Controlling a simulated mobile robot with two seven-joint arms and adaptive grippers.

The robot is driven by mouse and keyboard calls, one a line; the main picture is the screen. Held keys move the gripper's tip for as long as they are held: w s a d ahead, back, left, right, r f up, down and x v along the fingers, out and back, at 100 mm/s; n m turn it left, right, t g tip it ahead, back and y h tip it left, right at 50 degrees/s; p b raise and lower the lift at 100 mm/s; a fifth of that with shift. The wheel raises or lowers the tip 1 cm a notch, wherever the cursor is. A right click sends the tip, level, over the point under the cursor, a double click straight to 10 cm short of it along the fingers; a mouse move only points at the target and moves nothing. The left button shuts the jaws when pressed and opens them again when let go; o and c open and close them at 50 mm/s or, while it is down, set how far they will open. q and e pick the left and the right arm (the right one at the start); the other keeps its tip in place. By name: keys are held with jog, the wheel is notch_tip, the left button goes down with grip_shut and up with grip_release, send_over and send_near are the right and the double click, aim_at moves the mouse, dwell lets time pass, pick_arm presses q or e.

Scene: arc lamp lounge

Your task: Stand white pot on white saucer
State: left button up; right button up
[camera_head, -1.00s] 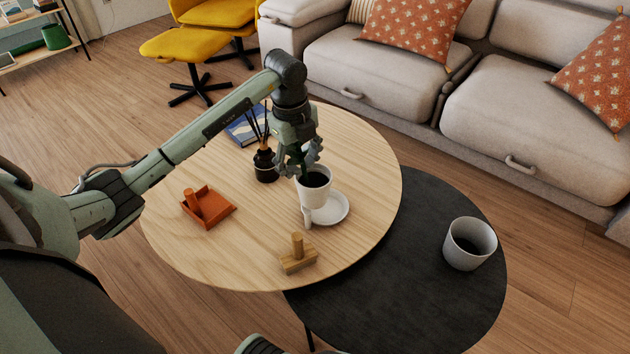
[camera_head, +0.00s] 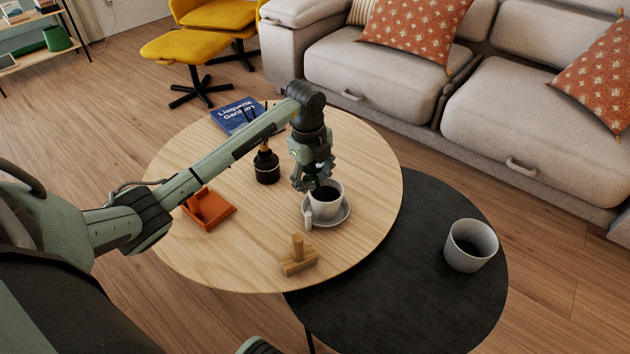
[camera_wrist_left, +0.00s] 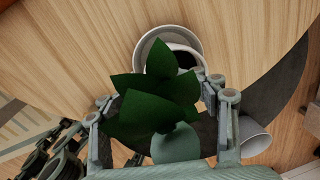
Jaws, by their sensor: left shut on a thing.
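The white pot (camera_head: 328,208) is upright, with a dark inside, over the middle of the white saucer (camera_head: 345,215) on the round wooden table. I cannot tell whether its base touches the saucer. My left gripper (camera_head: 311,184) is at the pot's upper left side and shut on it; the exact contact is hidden. In the left wrist view, dark green leaves (camera_wrist_left: 155,95) lie between the fingers and hide much of the pot (camera_wrist_left: 186,58); the saucer (camera_wrist_left: 141,55) shows around it.
A slim white piece (camera_head: 307,214) shows at the pot's front left. A wooden block with a peg (camera_head: 298,259), an orange tray (camera_head: 212,212), a dark reed bottle (camera_head: 266,168) and a blue book (camera_head: 236,113) are on the table. A grey cup (camera_head: 468,247) stands on the lower black table (camera_head: 420,290).

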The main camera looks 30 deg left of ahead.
pick_arm(q)
jog(key=o, duration=1.8)
jog(key=shift+c, duration=0.2)
pick_arm(e)
jog(key=shift+r, duration=0.15)
pick_arm(q)
jog(key=r, duration=0.7)
jog(key=s+r, duration=0.1)
jog(key=r, duration=0.3)
jog(key=shift+a+r+p, duration=0.15)
jog(key=shift+a+p, duration=0.05)
jog(key=shift+p, duration=0.15)
jog(key=shift+s+r, duration=0.1)
jog(key=shift+r, duration=0.35)
pick_arm(e)
jog(key=shift+x, duration=0.9)
jog(key=shift+a+r, duration=0.1)
jog(key=shift+a, duration=0.05)
